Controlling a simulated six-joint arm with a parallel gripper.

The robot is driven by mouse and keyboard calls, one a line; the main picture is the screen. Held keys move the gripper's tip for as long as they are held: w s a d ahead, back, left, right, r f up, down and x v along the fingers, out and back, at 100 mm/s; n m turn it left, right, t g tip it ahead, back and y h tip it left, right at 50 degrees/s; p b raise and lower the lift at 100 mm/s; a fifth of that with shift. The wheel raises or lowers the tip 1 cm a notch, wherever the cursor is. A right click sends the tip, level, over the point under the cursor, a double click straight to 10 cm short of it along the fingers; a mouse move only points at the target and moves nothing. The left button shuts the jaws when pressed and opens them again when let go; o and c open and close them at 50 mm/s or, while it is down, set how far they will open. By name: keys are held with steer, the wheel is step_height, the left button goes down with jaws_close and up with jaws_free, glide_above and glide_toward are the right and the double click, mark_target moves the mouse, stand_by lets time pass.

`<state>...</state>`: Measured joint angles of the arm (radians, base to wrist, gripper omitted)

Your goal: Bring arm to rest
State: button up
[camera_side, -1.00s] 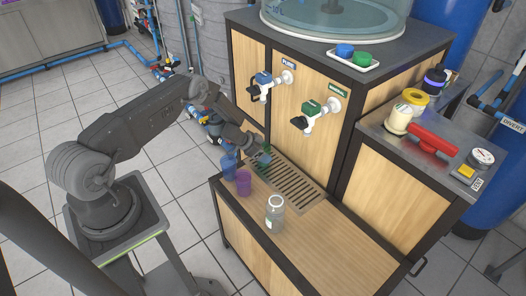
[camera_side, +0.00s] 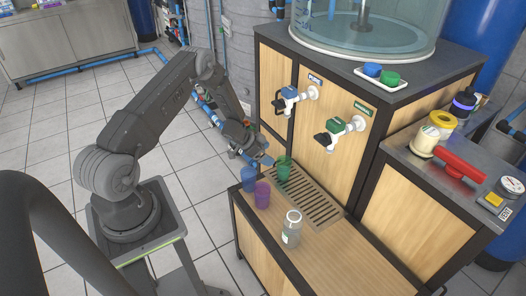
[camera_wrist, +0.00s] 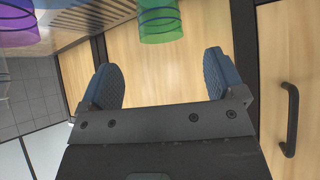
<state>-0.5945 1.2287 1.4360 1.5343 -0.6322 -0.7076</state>
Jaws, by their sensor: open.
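My gripper (camera_side: 262,160) is at the left edge of the wooden bench, beside the cups. In the wrist view my gripper (camera_wrist: 160,78) shows its two blue-grey fingers wide apart with nothing between them. A green cup (camera_side: 284,168) stands by the drip grate, just beyond the fingers; it also shows at the top of the wrist view (camera_wrist: 160,22), apart from them.
A clear jar (camera_side: 292,228) stands on the bench (camera_side: 335,255) in front of the drip grate (camera_side: 318,208). A blue tap (camera_side: 290,98) and a green tap (camera_side: 338,130) stick out from the cabinet above. A red tool (camera_side: 458,165) lies on the right-hand counter. Open floor lies left of the bench.

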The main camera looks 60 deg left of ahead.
steer(key=shift+v, duration=0.9)
